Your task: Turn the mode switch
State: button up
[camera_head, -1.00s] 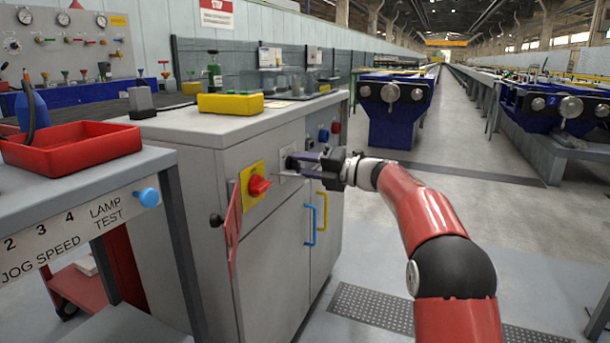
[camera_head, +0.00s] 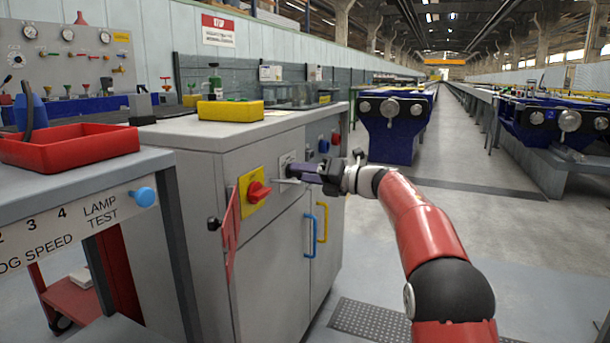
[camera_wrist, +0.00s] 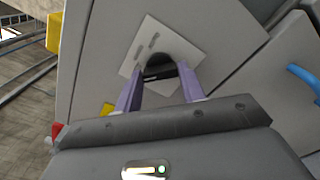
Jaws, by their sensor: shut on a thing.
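The mode switch (camera_wrist: 160,70) is a dark knob on a pale plate (camera_wrist: 143,46) on the grey cabinet's front. In the head view the plate (camera_head: 287,160) shows just right of the yellow plate, and my gripper largely covers the knob. My gripper (camera_wrist: 158,84) has its two purple fingers on either side of the knob and is shut on it. The gripper (camera_head: 290,172) reaches the panel from the right in the head view. In the wrist view the plate looks tilted. The plate's small marks are too blurred to read.
A red rotary knob (camera_head: 258,191) on a yellow plate sits left of the switch. Blue (camera_head: 310,236) and yellow (camera_head: 322,222) door handles are below. Blue and red buttons (camera_head: 335,137) are to the right.

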jog(key=shift+f, duration=0.2)
jog(key=o, duration=1)
jog(key=shift+r, duration=0.15)
jog(key=shift+d, duration=0.1)
jog(key=v, duration=0.7)
jog(key=shift+s+d, duration=0.1)
jog(key=shift+d, duration=0.2)
